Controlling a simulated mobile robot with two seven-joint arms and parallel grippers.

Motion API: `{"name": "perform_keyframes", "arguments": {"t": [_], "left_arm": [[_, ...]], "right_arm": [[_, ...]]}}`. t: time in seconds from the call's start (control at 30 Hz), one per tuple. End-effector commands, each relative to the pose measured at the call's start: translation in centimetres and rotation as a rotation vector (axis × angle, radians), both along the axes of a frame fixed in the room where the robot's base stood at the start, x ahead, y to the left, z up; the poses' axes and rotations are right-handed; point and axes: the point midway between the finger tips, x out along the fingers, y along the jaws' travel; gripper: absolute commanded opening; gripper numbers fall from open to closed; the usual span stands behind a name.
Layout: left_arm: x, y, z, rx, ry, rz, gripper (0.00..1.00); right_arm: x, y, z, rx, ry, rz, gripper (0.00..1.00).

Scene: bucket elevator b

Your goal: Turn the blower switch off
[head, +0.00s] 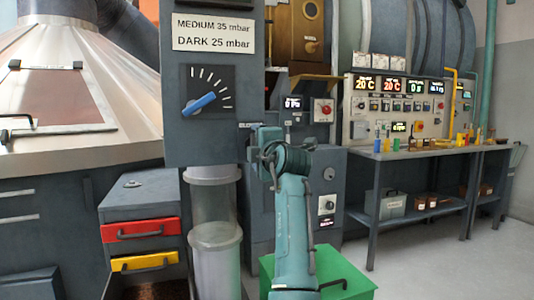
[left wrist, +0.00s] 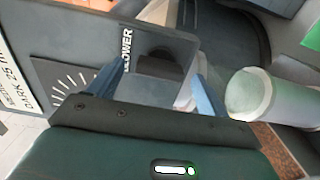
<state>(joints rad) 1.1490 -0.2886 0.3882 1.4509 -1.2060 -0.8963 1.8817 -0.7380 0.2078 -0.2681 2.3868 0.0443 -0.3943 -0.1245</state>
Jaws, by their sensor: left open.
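The blower switch (left wrist: 158,66) shows in the left wrist view as a dark block beside the white blower lettering (left wrist: 127,50), on the grey panel. Its on or off position cannot be told. My left gripper (left wrist: 161,73) is open, with its two blue fingers on either side of the switch in the picture; contact cannot be told. In the head view, my left gripper (head: 262,139) is at the right edge of the grey panel, below and right of the dial, seen from behind. It hides the switch there. My right gripper is in neither view.
A dial with a blue pointer (head: 199,104) sits on the panel (head: 200,145) under a pressure sign (head: 213,33). A clear tube (head: 213,205) stands below. A green box (head: 345,285) is on the floor behind my arm. A bench (head: 420,153) stands at right.

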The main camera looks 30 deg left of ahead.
Motion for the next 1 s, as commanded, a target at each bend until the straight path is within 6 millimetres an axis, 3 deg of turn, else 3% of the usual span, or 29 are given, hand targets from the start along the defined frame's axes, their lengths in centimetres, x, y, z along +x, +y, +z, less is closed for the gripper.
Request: {"name": "perform_keyframes", "arguments": {"t": [0.23, 0.5, 1.0], "left_arm": [[-3.6, -4.3, -0.1, -0.002, -0.001, -0.003, 0.78], [-6.7, -7.8, -0.1, -0.001, 0.001, 0.001, 0.78], [-7.5, -8.8, 0.0, -0.002, 0.001, 0.0, 0.78]], "right_arm": [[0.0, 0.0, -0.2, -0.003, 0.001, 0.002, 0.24], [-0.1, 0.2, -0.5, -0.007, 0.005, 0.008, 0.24], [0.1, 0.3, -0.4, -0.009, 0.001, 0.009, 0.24]]}}
